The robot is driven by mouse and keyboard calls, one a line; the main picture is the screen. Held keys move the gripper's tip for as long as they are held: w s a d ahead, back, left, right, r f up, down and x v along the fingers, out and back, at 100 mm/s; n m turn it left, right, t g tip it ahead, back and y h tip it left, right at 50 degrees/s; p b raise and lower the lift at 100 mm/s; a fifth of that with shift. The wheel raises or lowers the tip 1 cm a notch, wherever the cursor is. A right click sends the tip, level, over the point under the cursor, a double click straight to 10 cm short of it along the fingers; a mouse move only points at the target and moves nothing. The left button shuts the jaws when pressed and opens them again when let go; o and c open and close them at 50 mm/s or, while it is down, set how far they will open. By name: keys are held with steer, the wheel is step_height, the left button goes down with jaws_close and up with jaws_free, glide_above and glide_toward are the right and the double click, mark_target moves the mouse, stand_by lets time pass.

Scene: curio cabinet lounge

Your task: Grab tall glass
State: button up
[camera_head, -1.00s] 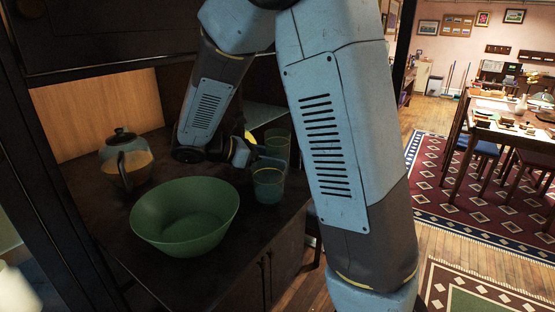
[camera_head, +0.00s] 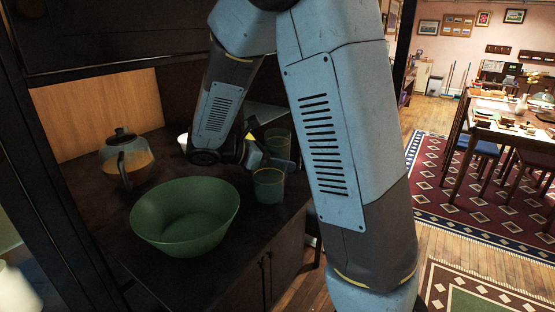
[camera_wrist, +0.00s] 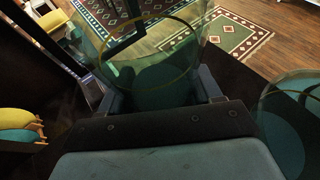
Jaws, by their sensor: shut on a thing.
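A tall, clear greenish glass (camera_wrist: 150,70) with a yellow rim line stands between my fingers in the wrist view. My gripper (camera_wrist: 160,92) is shut on it, one finger on each side. In the head view this appears to be the back glass (camera_head: 278,142), with my gripper (camera_head: 274,160) reaching it from the left. A second similar glass (camera_head: 269,188) stands upright just in front, on the dark cabinet top. It also shows in the wrist view (camera_wrist: 290,125), to the right of the held one and apart from it. The held glass's base is hidden.
A large green bowl (camera_head: 185,222) sits at the front left of the cabinet top (camera_head: 262,232). A teapot (camera_head: 125,158) with amber contents stands behind it. A white bowl (camera_head: 183,142) is partly hidden by my arm. Yellow and green items (camera_wrist: 20,126) show at the wrist view's left.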

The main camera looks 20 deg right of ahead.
steer(key=shift+c, duration=0.5)
steer(key=shift+r, duration=0.1)
